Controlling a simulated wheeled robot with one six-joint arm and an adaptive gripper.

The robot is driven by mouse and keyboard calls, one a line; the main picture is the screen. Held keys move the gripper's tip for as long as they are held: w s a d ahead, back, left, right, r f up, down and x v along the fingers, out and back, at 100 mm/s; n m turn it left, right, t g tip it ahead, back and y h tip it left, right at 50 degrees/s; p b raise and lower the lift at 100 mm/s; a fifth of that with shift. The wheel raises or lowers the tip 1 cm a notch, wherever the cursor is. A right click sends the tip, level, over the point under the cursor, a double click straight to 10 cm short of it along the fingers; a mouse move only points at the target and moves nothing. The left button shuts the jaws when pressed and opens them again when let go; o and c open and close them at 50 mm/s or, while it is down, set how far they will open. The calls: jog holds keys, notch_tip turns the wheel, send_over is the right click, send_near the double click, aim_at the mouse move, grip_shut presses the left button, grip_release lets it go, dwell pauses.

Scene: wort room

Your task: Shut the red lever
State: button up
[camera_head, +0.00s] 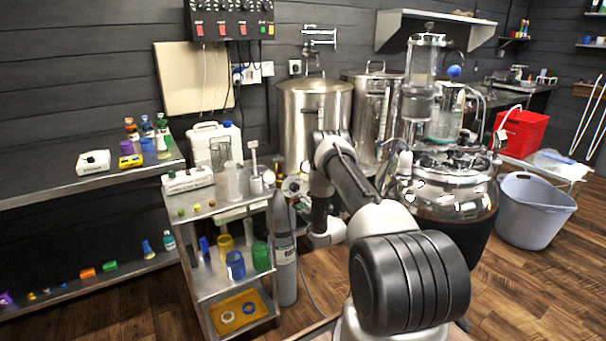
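I cannot make out a red lever for certain. Low on the front of the left steel kettle (315,115), a small round fitting (292,187) shows beside my arm; it is too small to read, and its surroundings are partly covered. My arm reaches forward from the lower right and bends down in front of the kettles. The fingers of my gripper are hidden beyond the wrist, so I cannot see whether they touch anything.
A steel trolley (226,291) with cups and a grey gas cylinder (284,262) stand left of my arm. A second kettle (369,88), a large dark-filled glass vessel (447,195), a grey tub (533,212) and a red crate (521,132) are to the right.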

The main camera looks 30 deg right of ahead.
jog(key=s+a+f+m, duration=0.3)
jog(key=s+m, duration=0.5)
jog(key=m, duration=0.7)
jog(key=s+a+r+g, duration=0.1)
jog(key=s+r+g, duration=0.1)
jog(key=r, duration=0.8)
jog(key=s+a+r+g+h, duration=0.1)
jog(key=s+a+r+g, duration=0.1)
jog(key=r, duration=0.8)
jog(key=s+a+r+m+g, duration=0.1)
jog(key=s+r+g, duration=0.3)
jog(key=r, duration=0.6)
jog(key=shift+a+g+h, duration=0.2)
jog(key=shift+g+h, duration=0.2)
jog(key=shift+g, duration=0.7)
